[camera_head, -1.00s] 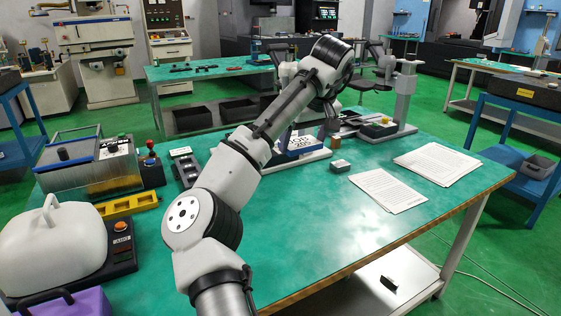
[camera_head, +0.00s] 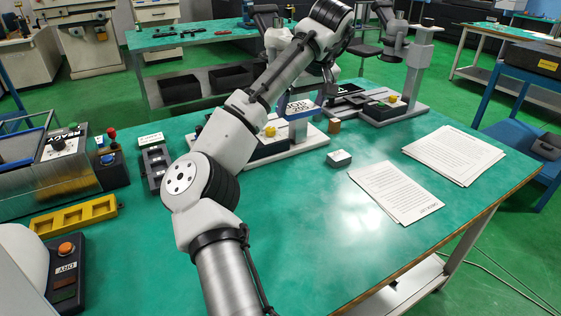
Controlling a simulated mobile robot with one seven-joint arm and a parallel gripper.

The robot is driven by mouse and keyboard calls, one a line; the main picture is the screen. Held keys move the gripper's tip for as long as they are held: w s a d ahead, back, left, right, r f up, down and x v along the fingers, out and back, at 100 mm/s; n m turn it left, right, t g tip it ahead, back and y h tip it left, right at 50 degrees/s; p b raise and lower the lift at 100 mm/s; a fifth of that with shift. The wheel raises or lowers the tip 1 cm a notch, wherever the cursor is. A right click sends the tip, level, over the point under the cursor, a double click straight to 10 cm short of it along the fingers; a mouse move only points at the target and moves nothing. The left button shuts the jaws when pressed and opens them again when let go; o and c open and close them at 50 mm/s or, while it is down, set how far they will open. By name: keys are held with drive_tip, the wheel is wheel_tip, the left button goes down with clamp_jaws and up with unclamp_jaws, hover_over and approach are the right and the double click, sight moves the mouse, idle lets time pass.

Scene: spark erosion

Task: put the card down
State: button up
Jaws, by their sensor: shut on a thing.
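The card (camera_head: 299,106), white with dark "JOB 205" print, is held above the table's back part, in front of a grey post (camera_head: 298,130) on a pale base plate. My gripper (camera_head: 323,93) is at the card's right edge, shut on it, with the fingertips small and partly hidden by my arm. The card looks clear of the base plate, though its exact height is hard to tell.
A yellow tray (camera_head: 75,215), a dark switch box (camera_head: 153,165) and a control box (camera_head: 65,270) are at left. The front middle is clear.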

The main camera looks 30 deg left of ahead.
sight(296, 174)
wheel_tip(296, 174, down, 18)
drive_tip(key=shift+f+b, duration=0.2)
drive_tip(key=shift+b, duration=0.5)
drive_tip(key=shift+f, duration=0.1)
drive_tip(key=o, duration=0.8)
drive_tip(key=shift+o, duration=0.2)
